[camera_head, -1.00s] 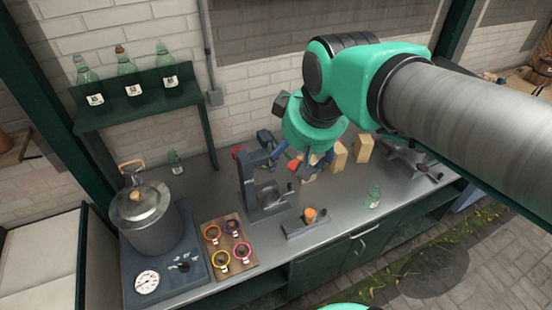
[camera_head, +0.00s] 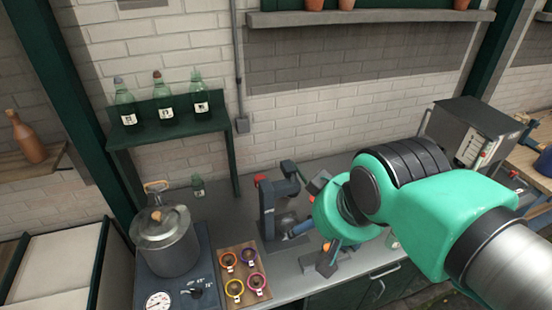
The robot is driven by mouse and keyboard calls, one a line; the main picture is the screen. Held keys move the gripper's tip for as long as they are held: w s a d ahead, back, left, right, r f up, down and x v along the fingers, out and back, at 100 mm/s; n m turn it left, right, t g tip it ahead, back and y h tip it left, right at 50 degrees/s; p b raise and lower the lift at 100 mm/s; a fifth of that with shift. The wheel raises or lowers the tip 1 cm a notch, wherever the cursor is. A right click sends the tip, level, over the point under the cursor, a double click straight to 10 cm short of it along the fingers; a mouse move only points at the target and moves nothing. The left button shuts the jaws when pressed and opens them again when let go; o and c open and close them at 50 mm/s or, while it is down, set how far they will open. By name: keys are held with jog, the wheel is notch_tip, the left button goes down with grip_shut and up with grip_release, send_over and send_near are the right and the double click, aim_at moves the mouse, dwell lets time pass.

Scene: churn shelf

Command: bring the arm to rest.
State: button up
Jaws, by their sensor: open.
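My green and black arm (camera_head: 430,205) reaches in from the lower right over the metal worktop. My gripper (camera_head: 308,222) is at its left end, low over the middle of the worktop, close to a dark blue upright press (camera_head: 268,212). It is open. Its fingers are small and partly hidden by the green wrist, and I see nothing held in them. I cannot tell whether it touches the press or the small fixture (camera_head: 322,264) with an orange top below it.
A lidded pot (camera_head: 167,243) stands on a scale base at left, beside a tray (camera_head: 259,262) of coloured rings. A green shelf (camera_head: 165,130) holds bottles. A small bottle (camera_head: 198,185) stands below it. A grey box machine (camera_head: 470,135) is at right.

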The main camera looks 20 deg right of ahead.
notch_tip(320, 180, down, 8)
jog(key=b, duration=0.7)
jog(key=shift+b, duration=0.35)
jog(key=shift+o, duration=0.2)
dwell(0.5)
